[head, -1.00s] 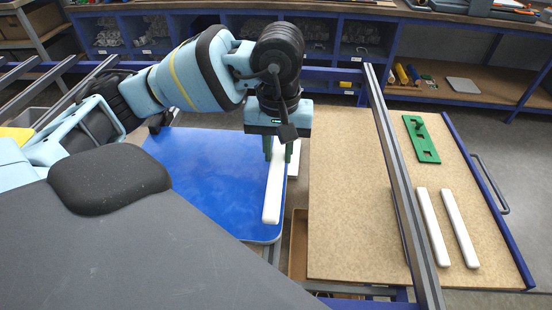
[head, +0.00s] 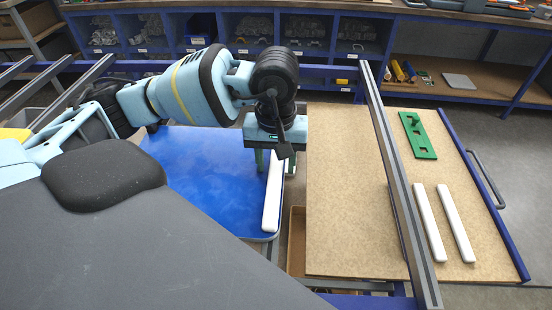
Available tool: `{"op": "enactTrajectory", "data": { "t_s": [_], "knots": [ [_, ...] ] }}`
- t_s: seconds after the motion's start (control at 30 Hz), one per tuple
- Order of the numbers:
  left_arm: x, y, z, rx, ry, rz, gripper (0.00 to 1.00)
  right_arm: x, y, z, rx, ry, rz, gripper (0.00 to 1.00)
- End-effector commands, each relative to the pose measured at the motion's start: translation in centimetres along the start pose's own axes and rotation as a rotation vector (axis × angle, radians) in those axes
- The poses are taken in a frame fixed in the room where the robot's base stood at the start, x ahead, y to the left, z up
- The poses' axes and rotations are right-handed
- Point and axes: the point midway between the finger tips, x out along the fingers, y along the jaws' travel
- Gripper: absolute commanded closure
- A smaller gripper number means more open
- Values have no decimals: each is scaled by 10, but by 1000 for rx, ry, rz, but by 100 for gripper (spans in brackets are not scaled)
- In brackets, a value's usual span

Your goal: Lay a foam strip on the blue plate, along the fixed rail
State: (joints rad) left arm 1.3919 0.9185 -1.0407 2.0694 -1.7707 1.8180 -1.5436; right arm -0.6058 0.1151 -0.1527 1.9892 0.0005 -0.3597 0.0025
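A white foam strip (head: 272,205) lies on the blue plate (head: 205,180), lengthwise along its right edge. My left gripper (head: 274,160) is over the strip's far end. Its two green fingers are spread, one on each side of the strip, with a gap visible on the left. The gripper hides the far end of the strip. Two more white strips, one (head: 428,222) beside the other (head: 456,222), lie on the tan board at the right. I cannot clearly make out a fixed rail on the plate. My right gripper is not in view.
The tan board (head: 345,200) also holds a green slotted piece (head: 418,136). A grey metal beam (head: 395,165) runs lengthwise above the board. A gap with a brown bin (head: 297,240) separates plate and board. Blue shelving stands behind.

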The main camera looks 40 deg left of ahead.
Motion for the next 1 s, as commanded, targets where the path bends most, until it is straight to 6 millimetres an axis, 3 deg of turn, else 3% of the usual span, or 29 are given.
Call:
{"op": "enactTrajectory", "data": {
  "t_s": [0.27, 0.43, 1.0],
  "knots": [
    [-1, 0, 0, 0, 1, 0, 54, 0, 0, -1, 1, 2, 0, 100],
    [-13, 0, -1, -1, 3, 2, 54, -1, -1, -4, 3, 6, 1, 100],
    [-114, 0, 0, 0, 4, 2, 54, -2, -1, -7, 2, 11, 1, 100]
  ]
}}
